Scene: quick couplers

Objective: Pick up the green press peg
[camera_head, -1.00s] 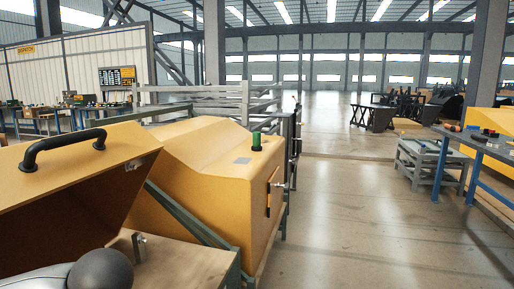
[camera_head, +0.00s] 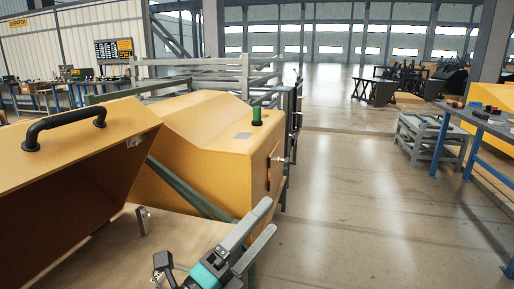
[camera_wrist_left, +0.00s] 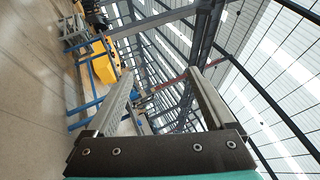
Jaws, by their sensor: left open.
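The green press peg (camera_head: 257,115) stands upright in a dark collar on top of the yellow machine housing (camera_head: 200,160), near its right end. My left gripper (camera_head: 269,217) is at the bottom centre of the head view, open and empty. Its fingers point up and right, and it appears below and apart from the peg. In the left wrist view the two fingers (camera_wrist_left: 160,73) are spread with nothing between them, and the peg is not seen there. My right gripper is not in view.
A raised yellow lid (camera_head: 75,145) with a black handle (camera_head: 65,127) is at the left. Grey metal rails (camera_head: 215,75) stand behind the housing. A blue-legged workbench (camera_head: 480,122) and a low grey stand (camera_head: 425,135) are at the right. The floor between is clear.

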